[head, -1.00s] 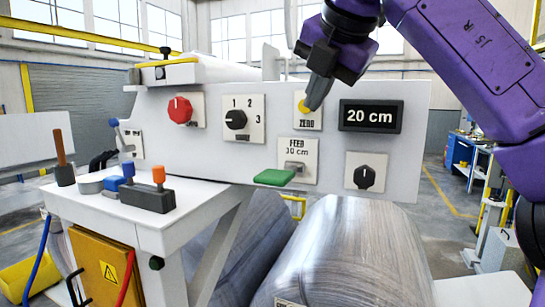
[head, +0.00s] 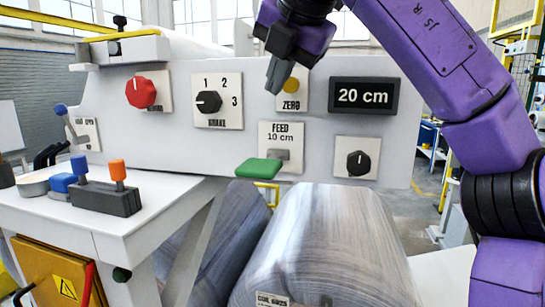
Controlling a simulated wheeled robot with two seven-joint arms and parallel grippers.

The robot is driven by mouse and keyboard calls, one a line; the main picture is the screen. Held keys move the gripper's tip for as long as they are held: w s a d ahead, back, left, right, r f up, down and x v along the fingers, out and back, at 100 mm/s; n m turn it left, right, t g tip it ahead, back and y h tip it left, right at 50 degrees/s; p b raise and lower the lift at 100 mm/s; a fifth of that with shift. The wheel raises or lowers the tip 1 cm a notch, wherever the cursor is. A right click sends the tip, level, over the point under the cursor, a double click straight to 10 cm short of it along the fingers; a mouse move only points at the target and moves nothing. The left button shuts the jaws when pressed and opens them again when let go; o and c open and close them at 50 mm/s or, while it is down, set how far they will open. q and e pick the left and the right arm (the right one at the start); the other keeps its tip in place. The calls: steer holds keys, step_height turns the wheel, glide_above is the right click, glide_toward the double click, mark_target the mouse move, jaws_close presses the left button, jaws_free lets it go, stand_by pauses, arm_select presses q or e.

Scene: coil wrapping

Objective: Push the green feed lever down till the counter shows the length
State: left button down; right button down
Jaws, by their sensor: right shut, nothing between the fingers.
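The green feed lever (head: 259,168) sticks out from the feed plate (head: 281,147), which reads "FEED 10 cm", on the white panel. The counter (head: 364,96) is a black display at the panel's upper right and shows "20 cm". My right gripper (head: 277,78) is shut and empty. Its fingers point down in front of the panel, left of the yellow zero button (head: 291,85) and above the green lever. It appears apart from the lever. My left gripper is not in view.
A red knob (head: 141,92), the brake selector (head: 209,102) and a black knob (head: 358,162) sit on the panel. A large wrapped coil (head: 322,240) lies below. A side table (head: 165,190) with blue and orange levers stands at left.

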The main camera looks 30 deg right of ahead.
mark_target(269, 163)
steer(key=f+b, duration=0.6)
steer(key=f, duration=0.1)
steer(key=shift+s+a+f+b, duration=0.15)
steer(key=shift+a+f+b, duration=0.05)
steer(key=shift+f+b, duration=0.1)
steer(key=shift+f, duration=0.1)
stand_by(1.5)
steer(key=shift+f+b, duration=0.45)
steer(key=shift+b, duration=0.15)
steer(key=shift+s+f+b, duration=0.1)
steer(key=shift+f+b, duration=0.5)
steer(key=shift+b, duration=0.05)
stand_by(0.5)
steer(key=shift+r, duration=0.1)
stand_by(0.4)
steer(key=shift+r+p, duration=0.95)
steer(key=shift+r, duration=0.05)
